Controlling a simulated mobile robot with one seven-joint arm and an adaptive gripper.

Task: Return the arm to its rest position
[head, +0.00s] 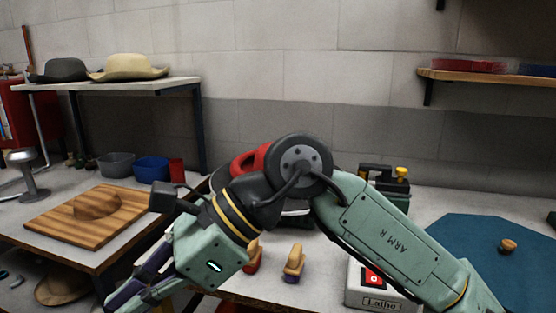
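My arm (390,240), pale green and marked "ARM R", reaches in from the lower right and bends at a black joint in the middle of the head view. My gripper (122,303) points down and left at the bottom edge, in front of the left table. Its dark purple fingers run to the frame edge, so I cannot tell whether they are open or shut. I see no object held between them.
A striped wooden board (60,222) lies on the left table. Two hats, one dark (60,70) and one tan (128,67), sit on a raised shelf (150,86). Small brushes (293,263) and a box labelled "Laiho" (377,300) stand near my arm. A blue mat (490,262) lies right.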

